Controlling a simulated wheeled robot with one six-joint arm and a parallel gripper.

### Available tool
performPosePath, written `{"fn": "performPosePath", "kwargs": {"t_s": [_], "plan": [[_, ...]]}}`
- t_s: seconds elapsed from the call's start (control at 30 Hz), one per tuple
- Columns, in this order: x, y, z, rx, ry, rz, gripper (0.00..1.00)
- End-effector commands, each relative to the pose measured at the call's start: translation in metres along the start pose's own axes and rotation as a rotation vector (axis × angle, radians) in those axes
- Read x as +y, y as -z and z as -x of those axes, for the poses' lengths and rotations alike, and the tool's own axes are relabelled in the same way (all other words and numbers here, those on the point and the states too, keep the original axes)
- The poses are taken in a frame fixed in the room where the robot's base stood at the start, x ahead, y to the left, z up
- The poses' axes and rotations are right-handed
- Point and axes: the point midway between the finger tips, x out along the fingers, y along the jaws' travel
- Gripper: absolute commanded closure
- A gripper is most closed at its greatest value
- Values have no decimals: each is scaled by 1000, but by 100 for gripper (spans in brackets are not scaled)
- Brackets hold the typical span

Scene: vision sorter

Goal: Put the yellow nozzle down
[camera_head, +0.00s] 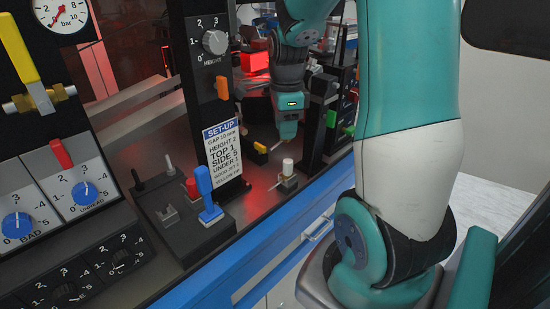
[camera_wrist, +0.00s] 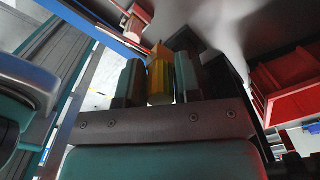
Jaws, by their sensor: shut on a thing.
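The yellow nozzle (camera_wrist: 160,75) shows in the wrist view as a yellow block between the two teal-grey fingers of my gripper (camera_wrist: 158,82). The fingers are shut on it, and its far end is hard to make out. In the head view my gripper (camera_head: 286,138) points down over the dark bench. A small yellow piece (camera_head: 260,147) shows just left of the fingertips there; I cannot tell whether it is the held nozzle. Whether the held nozzle touches anything below is not clear.
A white-topped post (camera_head: 287,167) stands on the bench just in front of my gripper. A dark upright with a set-up card (camera_head: 223,149) is to the left. A green-marked dark stand (camera_head: 331,118) is close on the right. A blue lever (camera_head: 207,193) stands nearer on a dark box.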

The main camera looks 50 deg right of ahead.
Motion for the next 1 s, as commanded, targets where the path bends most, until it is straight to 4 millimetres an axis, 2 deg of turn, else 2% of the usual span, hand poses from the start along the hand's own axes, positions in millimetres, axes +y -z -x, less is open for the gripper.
{"fn": "performPosePath", "kwargs": {"t_s": [0.17,0.2,0.5,0.67,0.9,1.0], "plan": [[-29,-22,1,0,-2,2,97],[-26,-19,-12,2,-8,-1,97],[-25,-19,-68,1,-5,0,97],[-26,-19,-82,0,-2,1,97],[-25,-19,-115,1,-4,1,97],[-25,-19,-120,0,-2,1,97]]}}
